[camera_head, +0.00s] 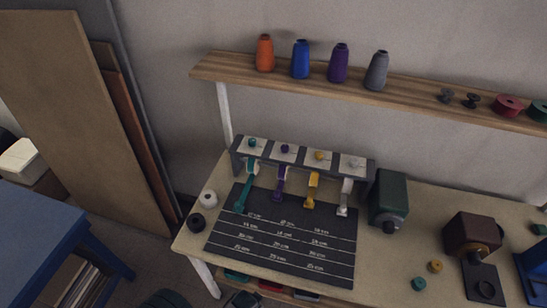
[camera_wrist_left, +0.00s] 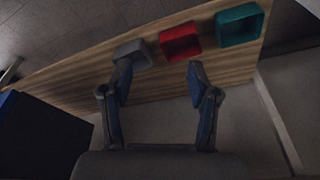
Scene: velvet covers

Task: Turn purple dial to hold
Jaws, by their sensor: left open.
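The purple dial (camera_head: 285,148) is a small round knob on a light plate of the grey dial panel (camera_head: 304,156) at the back of the workbench. It is second from the left, between a teal dial (camera_head: 252,142) and a yellow dial (camera_head: 319,155). A purple lever (camera_head: 280,182) hangs below it. The dial's setting is too small to read. My left gripper (camera_wrist_left: 158,78) is open and empty in the left wrist view, facing a wooden shelf with small bins. Neither gripper shows in the head view, and no gripper is near the dial there.
A black marked board (camera_head: 284,237) lies before the panel. A dark green box (camera_head: 389,199) stands right of it, and a brown device (camera_head: 473,237) farther right. A wooden shelf (camera_head: 420,91) with thread cones runs above. A blue table (camera_head: 40,225) is at left. Red bin (camera_wrist_left: 181,41) lies beyond my left gripper.

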